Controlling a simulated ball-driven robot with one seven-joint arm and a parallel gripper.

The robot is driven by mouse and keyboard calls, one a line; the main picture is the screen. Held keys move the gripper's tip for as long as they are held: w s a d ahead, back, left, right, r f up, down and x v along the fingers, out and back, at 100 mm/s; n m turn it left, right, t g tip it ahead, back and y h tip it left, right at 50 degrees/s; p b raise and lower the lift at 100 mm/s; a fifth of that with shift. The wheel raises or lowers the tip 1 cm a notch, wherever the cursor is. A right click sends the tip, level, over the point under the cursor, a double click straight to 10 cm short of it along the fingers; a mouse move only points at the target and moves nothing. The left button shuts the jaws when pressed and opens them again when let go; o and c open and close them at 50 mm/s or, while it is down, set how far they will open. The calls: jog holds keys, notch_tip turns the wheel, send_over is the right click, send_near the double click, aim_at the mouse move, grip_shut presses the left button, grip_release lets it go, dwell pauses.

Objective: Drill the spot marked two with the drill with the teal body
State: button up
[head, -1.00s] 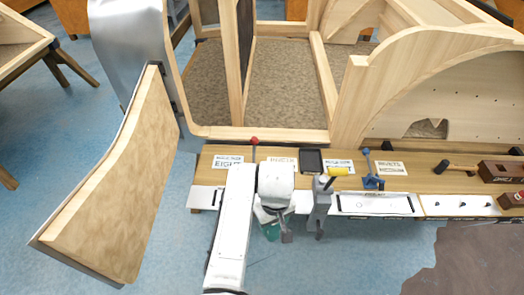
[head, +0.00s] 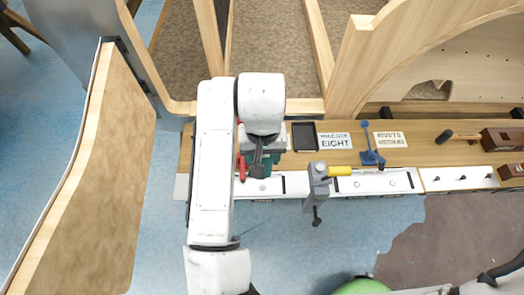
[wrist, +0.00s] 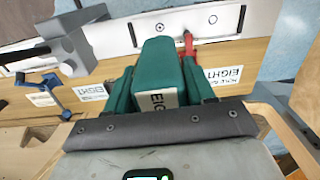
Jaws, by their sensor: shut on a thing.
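The teal drill (wrist: 157,70) is in my gripper (head: 262,158). In the wrist view it fills the middle, with a white label on its body that reads EIGHT. In the head view only a little of its dark teal body (head: 276,159) shows beside my gripper, over the workbench. My gripper is shut on it. The drill's tip is hidden. The white strip (head: 294,186) along the bench's front edge carries small round spots, one just beyond the drill in the wrist view. I cannot read a mark two anywhere.
A red-handled tool (head: 240,163) is close beside the drill on its left. A placard (head: 335,141) reads EIGHT. A curved wooden panel (head: 90,180) stands at the left.

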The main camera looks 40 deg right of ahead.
jog(key=shift+f+b, duration=2.65)
jog(key=shift+f, duration=0.95)
jog(key=shift+s+f+b, duration=0.1)
jog(key=shift+f+b, duration=0.4)
jog(key=shift+f, duration=0.35)
dwell(0.7)
jog(key=shift+r+p, duration=1.6)
jog(key=shift+r, duration=0.2)
jog(key=shift+r+p, duration=2.05)
jog(key=shift+r, duration=0.4)
